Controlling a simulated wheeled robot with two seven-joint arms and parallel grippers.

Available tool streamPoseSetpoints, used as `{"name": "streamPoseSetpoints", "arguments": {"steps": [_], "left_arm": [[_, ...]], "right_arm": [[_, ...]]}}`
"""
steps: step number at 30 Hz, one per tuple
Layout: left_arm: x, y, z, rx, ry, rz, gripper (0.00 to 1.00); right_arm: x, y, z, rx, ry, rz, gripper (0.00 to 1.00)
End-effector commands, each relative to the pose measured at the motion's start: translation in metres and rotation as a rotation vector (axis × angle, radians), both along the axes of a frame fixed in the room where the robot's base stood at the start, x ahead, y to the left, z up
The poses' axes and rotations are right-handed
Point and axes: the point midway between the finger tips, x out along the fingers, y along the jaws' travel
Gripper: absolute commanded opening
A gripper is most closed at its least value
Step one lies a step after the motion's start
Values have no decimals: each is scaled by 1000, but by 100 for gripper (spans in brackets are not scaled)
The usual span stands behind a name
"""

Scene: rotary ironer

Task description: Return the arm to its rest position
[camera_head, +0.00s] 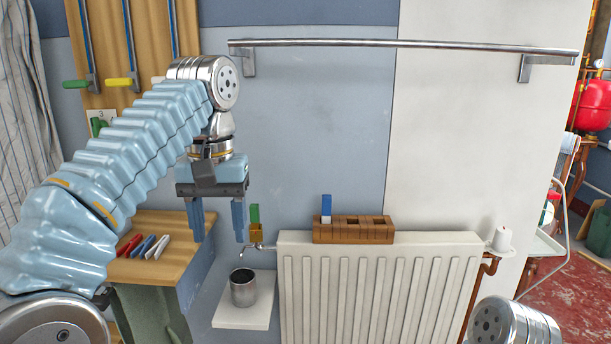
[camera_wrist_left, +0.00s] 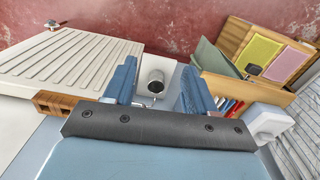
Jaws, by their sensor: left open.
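My left arm comes in from the left in the head view, with its gripper (camera_head: 216,218) pointing down in front of the blue wall. The gripper is open, its two blue fingers apart with nothing between them. It hangs above and left of the metal cup (camera_head: 243,288). In the left wrist view the open fingers (camera_wrist_left: 153,92) frame the view down to the metal cup (camera_wrist_left: 155,82), which is well below them. My right gripper is out of view; a silver round part of my body shows at the bottom right of the head view.
A white radiator (camera_head: 378,290) carries a wooden block rack (camera_head: 353,236) with a blue block (camera_head: 326,206). A metal rail (camera_head: 400,44) runs along the wall above. A wooden surface (camera_head: 150,222) at the left holds several coloured pens. The cup stands on a white shelf (camera_head: 232,318).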

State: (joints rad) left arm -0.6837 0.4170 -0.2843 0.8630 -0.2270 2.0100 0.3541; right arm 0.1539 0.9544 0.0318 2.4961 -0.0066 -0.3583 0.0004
Motion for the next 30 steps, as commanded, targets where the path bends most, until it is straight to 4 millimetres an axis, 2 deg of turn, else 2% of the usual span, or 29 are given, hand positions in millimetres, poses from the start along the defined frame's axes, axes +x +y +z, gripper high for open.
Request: {"name": "streamPoseSetpoints", "arguments": {"steps": [5,11,14,17,20,23,26,27,29,30], "left_arm": [[13,-4,-17,0,2,-10,56],[34,-10,-49,-4,2,-26,56],[46,-14,-71,-10,3,-37,56],[61,-18,-102,-18,5,-50,56],[77,-22,-140,-29,6,-64,56],[90,-26,-190,-48,12,-79,56],[100,-28,-257,-79,19,-93,56],[100,-28,-290,-96,24,-96,56],[96,-28,-343,-128,27,-98,56],[90,-28,-378,-151,30,-95,56]], "right_arm": [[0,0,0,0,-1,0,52],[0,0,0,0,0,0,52],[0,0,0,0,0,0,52],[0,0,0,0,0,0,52],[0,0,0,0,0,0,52],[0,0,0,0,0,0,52],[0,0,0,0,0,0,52],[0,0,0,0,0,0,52],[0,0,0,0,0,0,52],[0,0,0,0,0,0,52]]}}
